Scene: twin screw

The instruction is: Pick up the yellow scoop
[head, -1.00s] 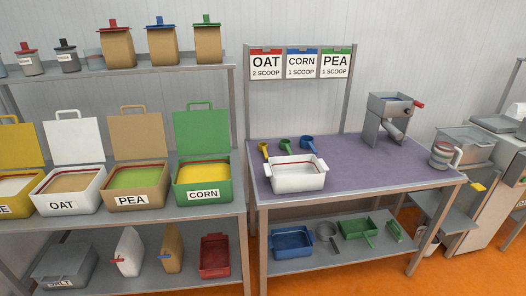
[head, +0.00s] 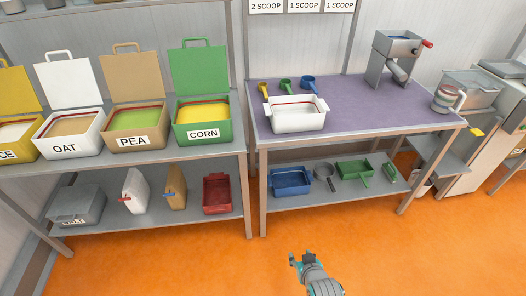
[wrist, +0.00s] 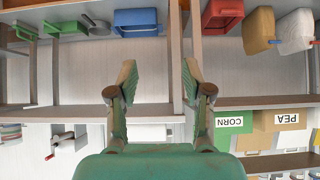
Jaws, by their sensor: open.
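The yellow scoop (head: 263,89) lies on the purple-topped table (head: 375,105), at its left back, just behind a white bin (head: 297,115). A green scoop (head: 286,86) and a blue scoop (head: 308,83) lie to its right. My gripper (head: 300,257) is low in the head view, over the orange floor in front of the table and well apart from the scoop. In the wrist view my gripper (wrist: 158,80) is open, with nothing between its fingers. That view is upside down, and I cannot make out the yellow scoop in it.
Left of the table, a shelf holds lidded boxes, among them CORN (head: 203,122) and PEA (head: 133,133). The table's lower shelf holds a blue tray (head: 291,181) and a green tray (head: 354,170). A grey hand-cranked machine (head: 394,58) stands at the table's back right. The floor in front is clear.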

